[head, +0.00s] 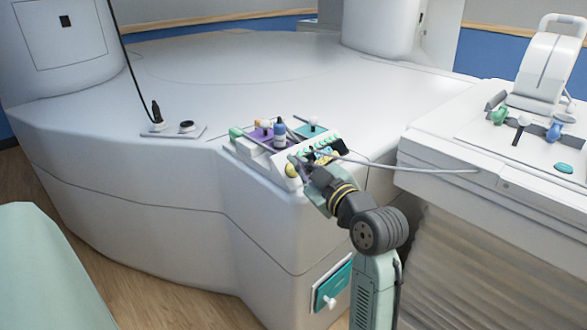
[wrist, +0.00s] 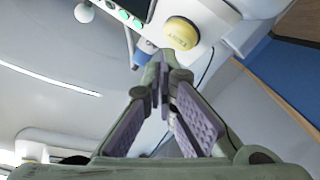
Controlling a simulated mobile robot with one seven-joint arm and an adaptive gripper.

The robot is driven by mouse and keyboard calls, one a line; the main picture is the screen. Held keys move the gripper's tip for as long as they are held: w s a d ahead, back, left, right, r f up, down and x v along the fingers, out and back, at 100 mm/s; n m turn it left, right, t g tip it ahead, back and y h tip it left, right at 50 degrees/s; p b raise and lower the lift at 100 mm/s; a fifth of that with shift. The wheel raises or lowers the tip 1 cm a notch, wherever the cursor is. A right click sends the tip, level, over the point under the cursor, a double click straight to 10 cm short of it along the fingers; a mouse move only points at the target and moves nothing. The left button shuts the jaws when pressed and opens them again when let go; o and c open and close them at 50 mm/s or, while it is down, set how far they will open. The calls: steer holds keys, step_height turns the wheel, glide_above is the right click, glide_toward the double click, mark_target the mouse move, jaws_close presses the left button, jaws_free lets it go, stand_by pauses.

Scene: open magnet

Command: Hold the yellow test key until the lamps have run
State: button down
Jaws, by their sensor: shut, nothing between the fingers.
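The yellow test key is a round yellow button (head: 291,170) at the near left end of the white control panel on the big white machine. In the wrist view the yellow key (wrist: 181,34) lies just beyond my fingertips, with dark lettering on its face. My gripper (head: 299,160) is at the panel, right beside the key. In the wrist view my gripper (wrist: 160,76) has its fingertips together with nothing between them. Whether a fingertip touches the key, I cannot tell. Small green lamps or buttons (wrist: 130,19) sit near the key; I cannot tell if they are lit.
Purple and teal trays with small knobs and a blue-capped bottle (head: 279,134) stand behind the panel. A grey rod (head: 400,163) stretches right towards the patient table (head: 440,130). A teal panel with a white handle (head: 326,287) is on the machine's front below.

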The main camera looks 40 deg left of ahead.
steer(key=d+r+p, duration=0.2)
steer(key=d+r, duration=0.1)
steer(key=shift+s+d+r, duration=0.1)
steer(key=shift+d+r, duration=0.15)
steer(key=shift+r, duration=0.05)
stand_by(0.3)
stand_by(0.3)
